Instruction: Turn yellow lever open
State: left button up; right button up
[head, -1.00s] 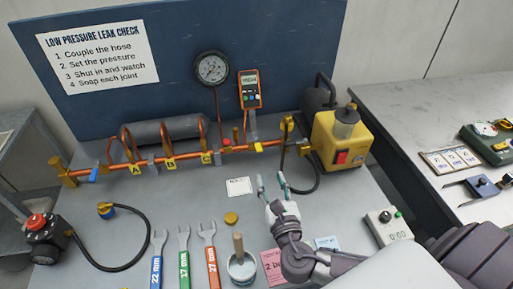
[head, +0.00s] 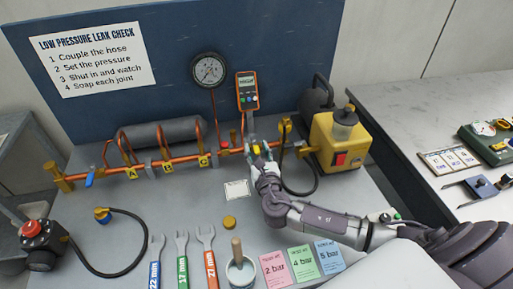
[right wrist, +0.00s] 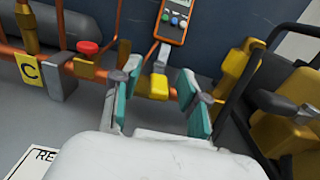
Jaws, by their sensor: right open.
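The yellow lever (head: 257,149) sits on the copper pipe near its right end, partly hidden by my fingers in the head view. In the right wrist view its yellow end (right wrist: 158,87) shows between and beyond the two teal fingers. My right gripper (head: 259,157) is open and empty, with its fingertips close to the lever. The right wrist view shows the fingers (right wrist: 157,100) spread on either side of it, and I cannot tell whether either touches. My left gripper is not in view.
A red knob (right wrist: 89,48) is left of the lever. A yellow pump (head: 336,142) and its black hose stand to the right. The orange meter (head: 247,91) and round gauge (head: 209,70) are behind. Wrenches, a pot (head: 240,268) and coloured cards lie in front.

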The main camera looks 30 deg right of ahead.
jog(key=shift+w, duration=0.25)
jog(key=shift+c, duration=0.2)
grip_shut()
